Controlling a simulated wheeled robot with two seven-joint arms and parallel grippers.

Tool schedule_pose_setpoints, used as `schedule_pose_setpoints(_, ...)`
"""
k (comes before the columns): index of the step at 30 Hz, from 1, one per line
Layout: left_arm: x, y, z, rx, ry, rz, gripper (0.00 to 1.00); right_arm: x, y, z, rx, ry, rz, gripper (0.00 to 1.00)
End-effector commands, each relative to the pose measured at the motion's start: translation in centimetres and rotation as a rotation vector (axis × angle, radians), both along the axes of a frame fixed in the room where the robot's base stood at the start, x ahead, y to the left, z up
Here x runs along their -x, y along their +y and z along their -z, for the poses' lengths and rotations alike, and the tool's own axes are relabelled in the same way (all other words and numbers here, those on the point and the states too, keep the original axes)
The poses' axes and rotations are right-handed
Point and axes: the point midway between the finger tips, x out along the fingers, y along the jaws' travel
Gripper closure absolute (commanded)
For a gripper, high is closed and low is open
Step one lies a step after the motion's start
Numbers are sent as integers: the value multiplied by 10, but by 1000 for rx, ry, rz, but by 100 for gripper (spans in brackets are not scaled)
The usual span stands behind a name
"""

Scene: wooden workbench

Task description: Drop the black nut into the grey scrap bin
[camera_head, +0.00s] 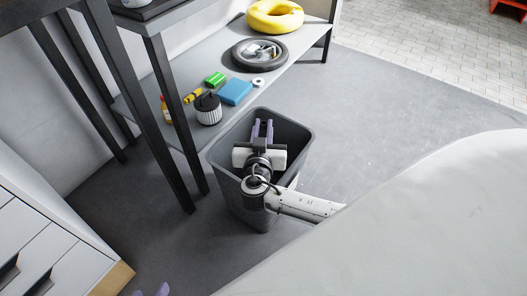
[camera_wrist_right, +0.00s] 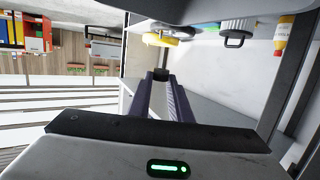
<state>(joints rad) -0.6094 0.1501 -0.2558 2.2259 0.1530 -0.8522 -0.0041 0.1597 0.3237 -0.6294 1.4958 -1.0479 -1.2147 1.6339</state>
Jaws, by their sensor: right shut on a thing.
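The grey scrap bin (camera_head: 239,206) stands on the floor with its open top upward. My right gripper (camera_head: 262,127) is over the bin's opening, its purple fingers pointing toward the far side. It is shut on the black nut (camera_wrist_right: 162,74), which shows as a small dark piece at the fingertips in the right wrist view. My left gripper (camera_head: 151,291) shows only as two purple fingertips at the bottom edge of the head view. They are apart with nothing visible between them.
A low grey shelf (camera_head: 290,62) behind the bin holds a yellow ring (camera_head: 275,16), a wheel (camera_head: 259,54), a blue box (camera_head: 236,92), a black-and-white filter (camera_head: 208,109) and small items. Dark bench legs (camera_head: 176,110) stand left of the bin. Floor to the right is clear.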

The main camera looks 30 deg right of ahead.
Motion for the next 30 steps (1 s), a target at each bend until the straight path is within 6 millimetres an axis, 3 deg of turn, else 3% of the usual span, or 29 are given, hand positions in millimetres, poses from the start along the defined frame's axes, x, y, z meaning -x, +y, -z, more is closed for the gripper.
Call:
schedule_pose_setpoints(1,0,-1,10,2,0,5,60,-7,-8,7,2,-4,32,100)
schedule_pose_setpoints(4,0,-3,11,6,4,11,60,-13,-18,7,0,-1,69,100)
schedule_pose_setpoints(13,-2,-12,20,3,36,60,60,-14,-22,33,1,2,84,100)
schedule_pose_setpoints(21,-5,-23,13,43,16,80,60,-14,-21,60,1,3,82,100)
schedule_pose_setpoints(30,-7,-26,7,64,2,80,60,-14,-21,64,-1,2,83,100)
